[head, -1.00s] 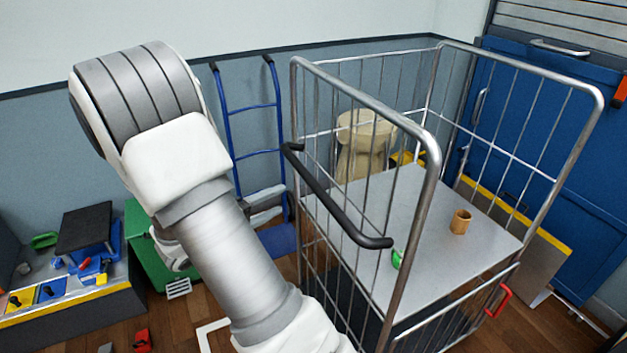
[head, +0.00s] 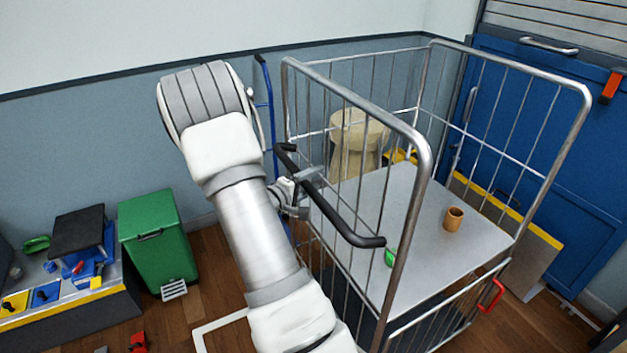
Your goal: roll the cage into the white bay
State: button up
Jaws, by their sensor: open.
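The wire cage (head: 576,115) stands at centre right, upright, with grey metal bars and a grey shelf. A black push handle (head: 335,212) runs along its near left side. My gripper (head: 303,193) is open at the handle, partly hidden behind my arm; I cannot tell whether the handle lies between its fingers. A brown cup (head: 453,219) and a small green item (head: 390,257) are on the cage's shelf. A red lever (head: 492,296) is low on the cage's front right. A white line corner (head: 205,329) shows on the floor, partly hidden by my arm.
A green bin (head: 155,240) and a low bench (head: 70,312) with tools stand at left. A blue hand truck (head: 268,110) leans on the wall. A beige stool-like object (head: 355,145) is behind the cage, and a blue door (head: 560,175) is at right.

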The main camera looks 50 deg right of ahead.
grip_shut()
dwell(0.3)
dwell(1.2)
